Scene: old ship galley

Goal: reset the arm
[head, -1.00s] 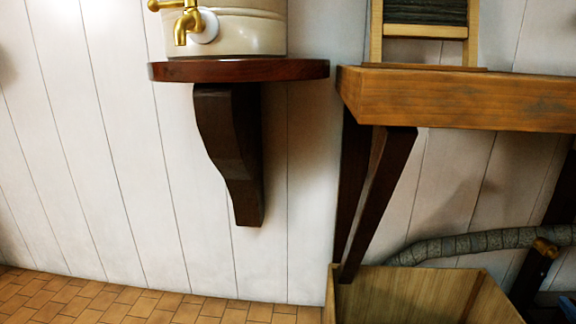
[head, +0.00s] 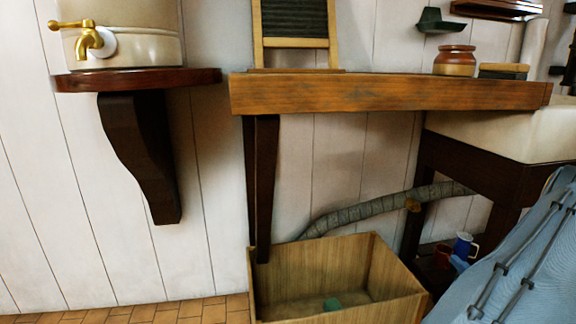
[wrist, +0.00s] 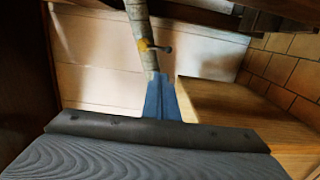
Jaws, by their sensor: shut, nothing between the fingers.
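My gripper (wrist: 158,84) shows in the wrist view as blue fingers closed together, with nothing seen between them. The dark ribbed body of my wrist fills the bottom of that view. In the wrist view the fingers point toward a grey pipe (wrist: 138,22) with a brass fitting. Whether they touch it cannot be told.
An open wooden crate (head: 390,275) with a small green thing (head: 331,304) inside stands under the wooden counter (head: 390,95). A sink (head: 530,130) is at the right. A crock stands on the left shelf (head: 135,80).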

